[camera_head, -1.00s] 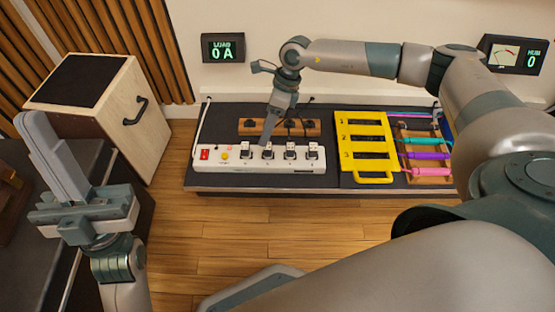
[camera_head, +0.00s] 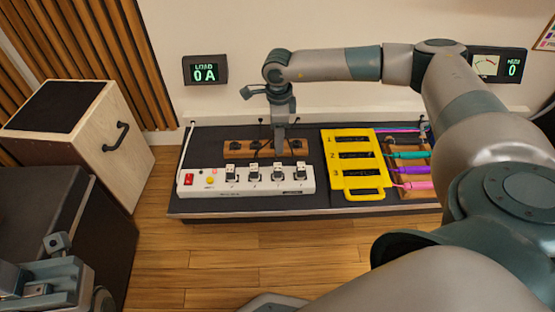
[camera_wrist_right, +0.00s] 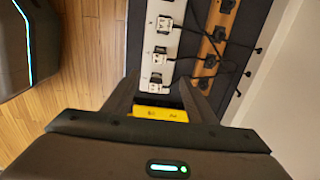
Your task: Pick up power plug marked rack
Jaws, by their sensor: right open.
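A white power strip (camera_head: 215,190) lies on the dark bench mat with several plugs in a row, such as the leftmost (camera_head: 232,173) and rightmost (camera_head: 301,172). Their labels are too small to read, so I cannot tell which is marked rack. The plugs also show in the right wrist view (camera_wrist_right: 160,58). My right gripper (camera_head: 279,150) points down over the rear of the strip, close behind the plugs. Its fingers (camera_wrist_right: 158,98) are apart with nothing visibly held. My left gripper (camera_head: 38,285) is at the bottom left, partly cut off; its fingertips are not clear.
A wooden block (camera_head: 237,150) with dark cable pieces sits behind the strip, with cables running between. A yellow numbered frame (camera_head: 327,160) and a rack of coloured cylinders (camera_head: 410,169) stand to the right. A load display (camera_head: 205,70) is on the wall. A wooden cabinet (camera_head: 125,170) stands left.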

